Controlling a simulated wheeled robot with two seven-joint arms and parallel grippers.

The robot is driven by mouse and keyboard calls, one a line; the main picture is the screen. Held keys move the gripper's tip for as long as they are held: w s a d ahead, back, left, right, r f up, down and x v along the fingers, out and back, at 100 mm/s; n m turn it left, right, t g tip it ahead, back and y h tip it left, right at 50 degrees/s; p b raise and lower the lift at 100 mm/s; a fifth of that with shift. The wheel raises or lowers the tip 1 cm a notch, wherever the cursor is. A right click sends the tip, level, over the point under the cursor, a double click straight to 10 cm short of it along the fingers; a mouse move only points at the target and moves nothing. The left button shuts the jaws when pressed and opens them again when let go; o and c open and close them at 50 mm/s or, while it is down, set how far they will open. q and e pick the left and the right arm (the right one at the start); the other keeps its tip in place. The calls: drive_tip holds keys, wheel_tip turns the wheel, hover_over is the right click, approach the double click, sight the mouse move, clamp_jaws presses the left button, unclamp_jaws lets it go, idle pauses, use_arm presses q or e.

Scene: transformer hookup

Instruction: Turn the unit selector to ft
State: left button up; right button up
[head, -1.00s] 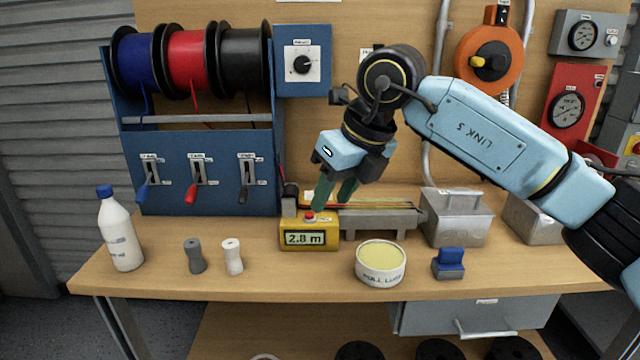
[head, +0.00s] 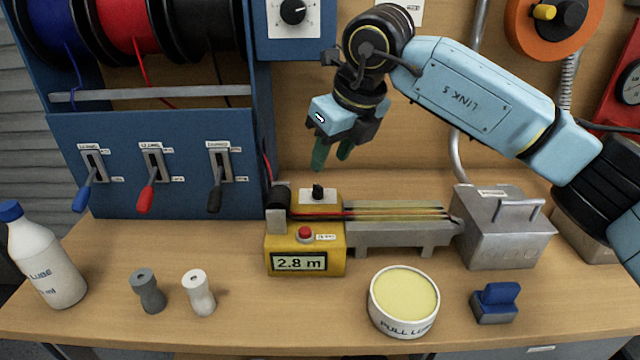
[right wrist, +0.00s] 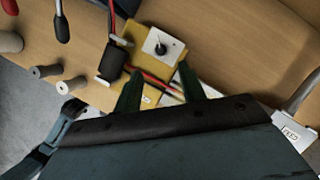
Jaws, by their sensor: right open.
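The unit selector (head: 318,192) is a small black knob on a white plate on top of the yellow length meter (head: 306,250). The meter's display reads 2.8 m, and a red button sits above the display. In the right wrist view the selector (right wrist: 161,48) shows beyond the fingertips, with its pointer mark too small to read. My right gripper (head: 331,164) is open and empty, with green fingers pointing down, above and behind the selector and apart from it. It also shows in the right wrist view (right wrist: 158,82). My left gripper is not in view.
Red, black and yellow wires (head: 385,212) run from the meter along a grey trough to a metal box (head: 503,228). A blue lever panel (head: 170,135) stands close on the left. A lube tin (head: 404,300), two small spools and a bottle (head: 42,258) stand in front.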

sight(319, 186)
drive_tip(key=b+x, duration=0.1)
drive_tip(key=x, duration=0.6)
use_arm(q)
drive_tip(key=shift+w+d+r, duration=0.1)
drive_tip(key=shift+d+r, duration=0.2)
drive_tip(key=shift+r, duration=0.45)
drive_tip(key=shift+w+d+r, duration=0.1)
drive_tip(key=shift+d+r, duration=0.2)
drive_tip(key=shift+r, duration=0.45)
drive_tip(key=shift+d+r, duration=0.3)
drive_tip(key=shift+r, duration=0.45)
use_arm(e)
drive_tip(key=shift+x, duration=0.8)
clamp_jaws()
